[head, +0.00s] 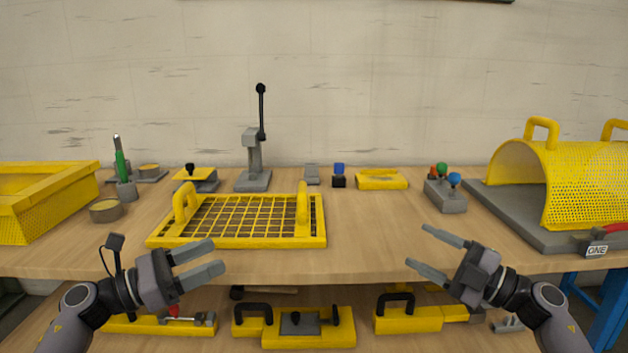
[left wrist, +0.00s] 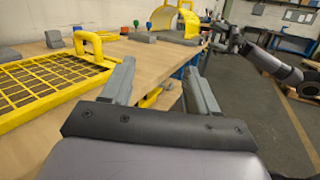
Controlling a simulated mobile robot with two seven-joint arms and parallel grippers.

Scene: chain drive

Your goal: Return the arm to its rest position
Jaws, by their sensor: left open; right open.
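My left gripper (head: 205,260) is at the lower left in the head view, in front of the bench's front edge. Its two grey fingers are apart with nothing between them. The left wrist view also shows this gripper (left wrist: 160,88) open and empty, with the yellow grid tray beside it on the left. My right gripper (head: 425,252) is at the lower right in the head view, also in front of the bench edge, with its fingers apart and empty. Both grippers are apart from the objects on the bench.
The wooden bench (head: 375,225) carries a yellow grid tray (head: 240,242), a lever press (head: 254,160), a yellow mesh guard (head: 590,175) and a yellow bin (head: 40,205).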

